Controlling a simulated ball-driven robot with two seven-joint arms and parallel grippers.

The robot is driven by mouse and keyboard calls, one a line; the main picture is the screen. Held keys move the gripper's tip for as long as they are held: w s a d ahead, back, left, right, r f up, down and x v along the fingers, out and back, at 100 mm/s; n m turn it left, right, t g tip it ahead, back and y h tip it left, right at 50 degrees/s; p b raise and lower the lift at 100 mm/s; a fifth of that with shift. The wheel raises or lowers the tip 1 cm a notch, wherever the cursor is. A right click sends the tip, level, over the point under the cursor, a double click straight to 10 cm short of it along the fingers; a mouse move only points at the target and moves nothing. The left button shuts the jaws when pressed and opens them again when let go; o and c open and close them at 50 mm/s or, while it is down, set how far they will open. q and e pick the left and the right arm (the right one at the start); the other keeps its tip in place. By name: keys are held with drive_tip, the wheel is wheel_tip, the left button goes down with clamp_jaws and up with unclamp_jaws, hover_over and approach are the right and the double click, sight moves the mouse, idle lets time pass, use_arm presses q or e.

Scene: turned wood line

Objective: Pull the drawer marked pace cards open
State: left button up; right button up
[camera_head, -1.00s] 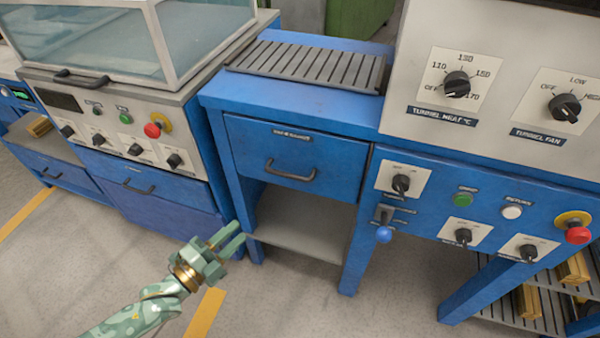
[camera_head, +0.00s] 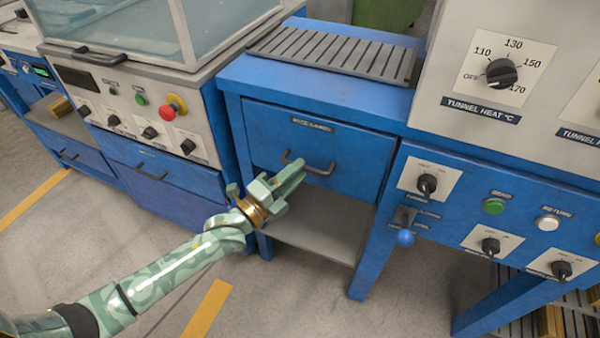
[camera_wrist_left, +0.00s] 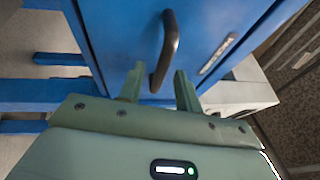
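In the left wrist view the drawer front (camera_wrist_left: 122,38) fills the upper middle. The handle (camera_wrist_left: 168,45) stands ahead of and between the two green fingers of my left gripper (camera_wrist_left: 159,84). The fingers are open and apart, and I see no grip on the handle. My right gripper is not in view.
A roller-slat top (camera_head: 335,52) lies above the drawer and an open shelf (camera_head: 315,228) below it. A control panel with a blue-knobbed lever (camera_head: 405,237) is to the right. A machine with a red button (camera_head: 173,106) stands to the left.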

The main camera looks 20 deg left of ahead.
use_arm(q)
drive_tip(key=shift+w+d+r, duration=0.15)
drive_tip(key=shift+w+d, duration=0.15)
drive_tip(key=shift+w, duration=0.2)
